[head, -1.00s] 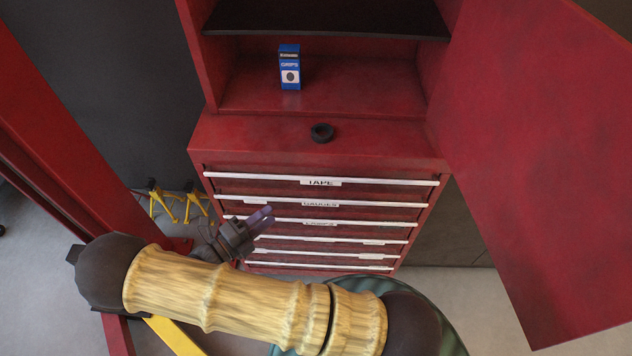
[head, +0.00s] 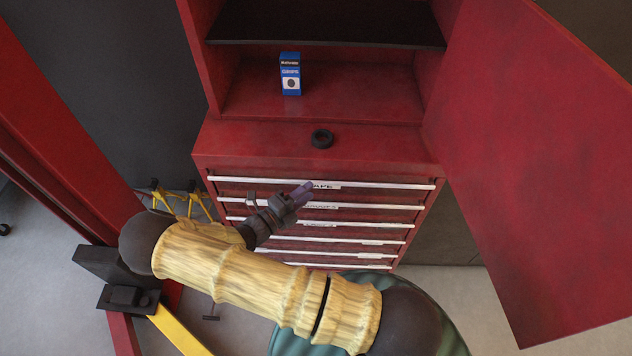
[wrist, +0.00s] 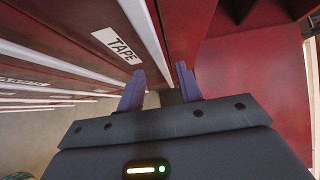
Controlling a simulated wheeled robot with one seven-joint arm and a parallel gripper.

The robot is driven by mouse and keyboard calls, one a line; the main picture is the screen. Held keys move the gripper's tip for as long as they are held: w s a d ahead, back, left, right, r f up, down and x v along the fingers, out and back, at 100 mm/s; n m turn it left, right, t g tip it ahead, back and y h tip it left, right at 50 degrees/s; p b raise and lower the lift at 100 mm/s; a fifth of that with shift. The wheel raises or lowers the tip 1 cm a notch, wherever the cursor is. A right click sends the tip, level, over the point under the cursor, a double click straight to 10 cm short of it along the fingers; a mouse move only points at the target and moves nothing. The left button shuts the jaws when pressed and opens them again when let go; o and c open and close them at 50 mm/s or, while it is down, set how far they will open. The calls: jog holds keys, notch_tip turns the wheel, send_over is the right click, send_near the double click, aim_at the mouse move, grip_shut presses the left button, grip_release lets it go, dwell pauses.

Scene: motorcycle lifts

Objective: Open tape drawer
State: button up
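The tape drawer (head: 262,187) is the top drawer of the red cabinet, with a long white handle strip and a TAPE label. It looks shut. The label (wrist: 117,45) shows clearly in the wrist view, with the handle strip (wrist: 147,32) beside it. My gripper (head: 303,192) is in front of the top drawers, close to the TAPE label. In the wrist view its two purple fingers (wrist: 160,88) are apart with a gap between them. The end of the handle strip lies near the gap; I cannot tell whether a finger touches it. Nothing is held.
A black tape roll (head: 322,138) lies on the cabinet's ledge, and a blue GRIPS box (head: 290,75) stands on the shelf behind. An open red door (head: 530,150) stands at the right. A red post (head: 65,130) rises at the left. Several lower drawers sit below.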

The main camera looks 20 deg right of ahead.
aim_at(319, 184)
jog(key=p+x, duration=0.1)
jog(key=x, duration=0.3)
jog(key=shift+w+d, duration=0.1)
jog(key=shift+d, duration=0.05)
grip_shut()
